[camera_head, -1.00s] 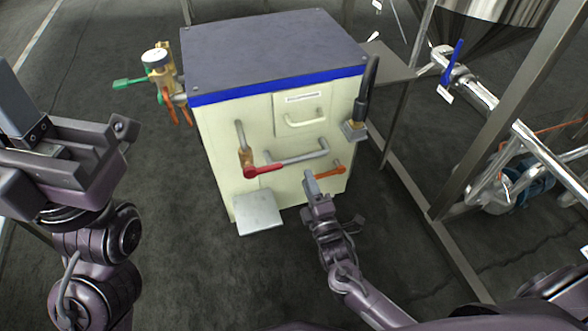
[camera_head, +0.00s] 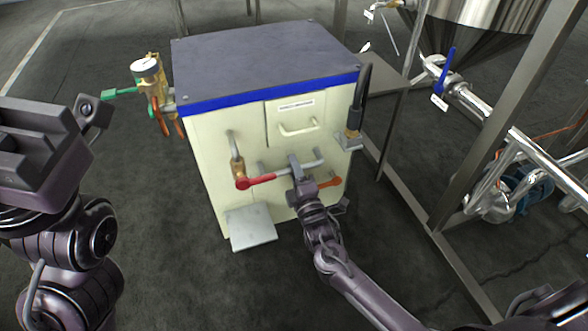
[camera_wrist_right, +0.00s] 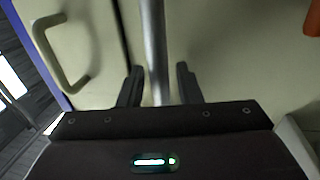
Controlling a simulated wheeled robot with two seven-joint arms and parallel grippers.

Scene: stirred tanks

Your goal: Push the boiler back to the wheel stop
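The boiler (camera_head: 222,143) is a cream cabinet with a dark top and a blue band, standing on the floor ahead of me. A grey bar handle (camera_head: 312,162) crosses its front. My right gripper (camera_head: 294,165) is at this bar. In the right wrist view the bar (camera_wrist_right: 155,45) runs between the two fingers (camera_wrist_right: 158,85), which stand apart on either side of it with a gap showing. My left gripper (camera_head: 45,150) is at the left edge, away from the boiler, and its fingers are hard to make out. I cannot make out a wheel stop.
A red-handled valve (camera_head: 250,182), an orange lever (camera_head: 328,183) and a grey step plate (camera_head: 251,228) are on the boiler's front. A gauge with valves (camera_head: 147,72) sticks out at its left. A steel frame (camera_head: 500,115) with pipes and a tank stands right. Floor at left is clear.

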